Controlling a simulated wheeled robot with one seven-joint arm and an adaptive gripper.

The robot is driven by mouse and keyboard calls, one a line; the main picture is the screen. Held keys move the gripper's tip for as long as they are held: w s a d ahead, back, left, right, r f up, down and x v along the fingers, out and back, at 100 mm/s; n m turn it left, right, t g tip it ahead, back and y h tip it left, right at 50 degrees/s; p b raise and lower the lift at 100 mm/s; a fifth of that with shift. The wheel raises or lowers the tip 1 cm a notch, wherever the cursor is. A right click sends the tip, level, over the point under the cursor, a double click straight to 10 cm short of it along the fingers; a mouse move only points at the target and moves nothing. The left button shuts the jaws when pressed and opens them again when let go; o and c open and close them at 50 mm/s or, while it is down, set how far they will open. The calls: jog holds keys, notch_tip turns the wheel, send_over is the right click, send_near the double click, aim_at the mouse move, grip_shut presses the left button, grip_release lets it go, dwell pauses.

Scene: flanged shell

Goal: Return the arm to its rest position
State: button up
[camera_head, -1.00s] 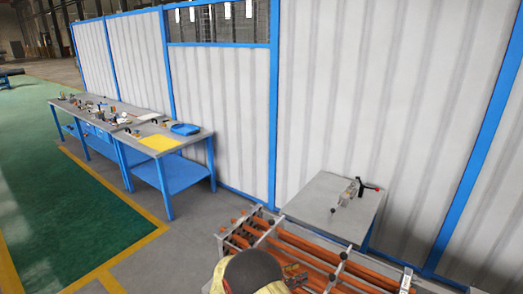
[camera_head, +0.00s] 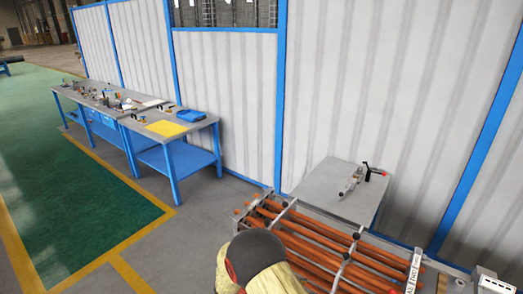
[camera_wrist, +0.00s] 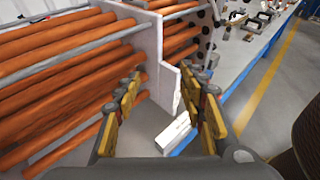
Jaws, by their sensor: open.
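My gripper (camera_wrist: 163,112) shows in the wrist view with its two yellow-padded fingers apart and nothing held between them. Beyond the fingers are the edge of a pale plate (camera_wrist: 188,88) and a white block (camera_wrist: 175,132); I cannot tell how far away they are. In the head view my arm's dark, rounded link with pale yellow parts shows at the bottom centre. The gripper itself cannot be made out there.
A rack of orange tubes (camera_head: 318,240) lies close to my arm; its tubes (camera_wrist: 50,75) fill the wrist view's left. A grey table (camera_head: 325,187) with a clamp stands behind. Blue workbenches (camera_head: 180,155) stand left along the white wall panels (camera_head: 380,80). Green floor (camera_head: 75,200) is clear.

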jog(key=s+d+r+m+t+y+b, duration=0.1)
jog(key=s+d+r+m+y+b, duration=0.1)
jog(key=s+r+m+y+b, duration=0.4)
jog(key=s+d+r+m+t+y+b, duration=0.2)
jog(key=s+r+m+y+b, duration=0.4)
jog(key=s+r+m, duration=0.8)
jog(key=s+y, duration=0.2)
jog(key=s, duration=0.5)
jog(key=shift+d+b, duration=0.3)
jog(key=shift+d, duration=0.1)
jog(key=shift+r, duration=0.15)
jog(key=shift+c, duration=0.5)
